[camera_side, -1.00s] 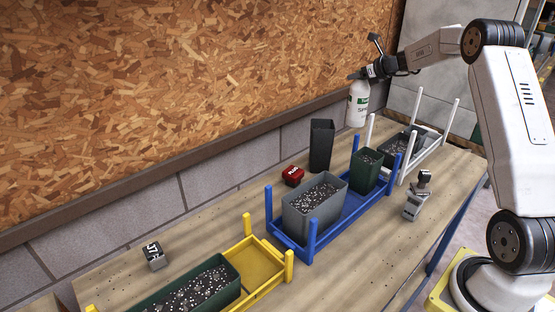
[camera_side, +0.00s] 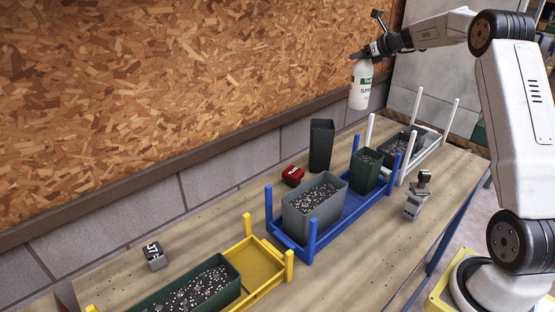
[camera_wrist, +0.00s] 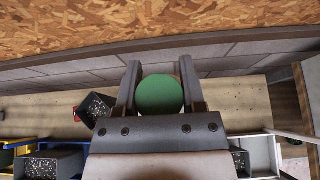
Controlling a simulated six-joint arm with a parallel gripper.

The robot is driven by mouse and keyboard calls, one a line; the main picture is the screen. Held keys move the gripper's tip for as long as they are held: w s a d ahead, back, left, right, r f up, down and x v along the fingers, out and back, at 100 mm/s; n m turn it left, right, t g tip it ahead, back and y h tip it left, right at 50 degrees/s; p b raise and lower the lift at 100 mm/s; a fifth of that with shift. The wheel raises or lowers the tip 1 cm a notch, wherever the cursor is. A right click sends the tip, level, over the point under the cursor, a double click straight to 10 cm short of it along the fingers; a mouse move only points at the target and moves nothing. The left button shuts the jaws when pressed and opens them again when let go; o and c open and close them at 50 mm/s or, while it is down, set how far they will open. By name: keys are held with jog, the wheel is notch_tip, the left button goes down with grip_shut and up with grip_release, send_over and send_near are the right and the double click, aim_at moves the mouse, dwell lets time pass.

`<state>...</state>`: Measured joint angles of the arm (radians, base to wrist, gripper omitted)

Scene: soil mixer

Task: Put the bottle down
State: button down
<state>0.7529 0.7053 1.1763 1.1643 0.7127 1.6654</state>
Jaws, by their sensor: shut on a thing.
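The white bottle (camera_side: 360,92) with a green label band hangs upright in the air in the side view, above the back of the table near the white rack. My gripper (camera_side: 370,50) is shut on its top. In the wrist view the bottle's round green top (camera_wrist: 159,94) sits between the two fingers of my gripper (camera_wrist: 160,85). The bottle's base is clear of the table (camera_side: 215,205). The lower part of the bottle is hidden in the wrist view.
Below stand a dark empty pot (camera_side: 321,147), a blue rack (camera_side: 350,208) with soil-filled pots, a white rack (camera_side: 437,146) and a yellow rack (camera_side: 262,265). A chipboard wall (camera_side: 180,90) stands behind.

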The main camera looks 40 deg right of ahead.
jog(key=shift+r, duration=2.35)
jog(key=shift+a+r, duration=0.1)
jog(key=shift+a, duration=0.05)
jog(key=w+a+n+g+y, duration=0.2)
jog(key=a+n+y, duration=0.2)
jog(key=a, duration=0.9)
jog(key=w+a+n+g+y, duration=0.15)
jog(key=a+n+y, duration=0.25)
jog(key=a, duration=0.9)
jog(key=s+a+n+g+y, duration=0.2)
jog(key=s+a+n+g, duration=0.15)
jog(key=a, duration=0.85)
jog(key=s+a+n+g+y, duration=0.25)
jog(key=a+n, duration=0.25)
jog(key=a, duration=0.6)
notch_tip(320, 180, down, 21)
jog(key=shift+s+a+g, duration=0.15)
jog(key=shift+s+g, duration=0.25)
jog(key=shift+g, duration=0.05)
jog(key=shift+f+h, duration=0.2)
jog(key=shift+h, duration=0.05)
jog(key=shift+c, duration=0.9)
grip_release()
jog(key=shift+f, duration=0.1)
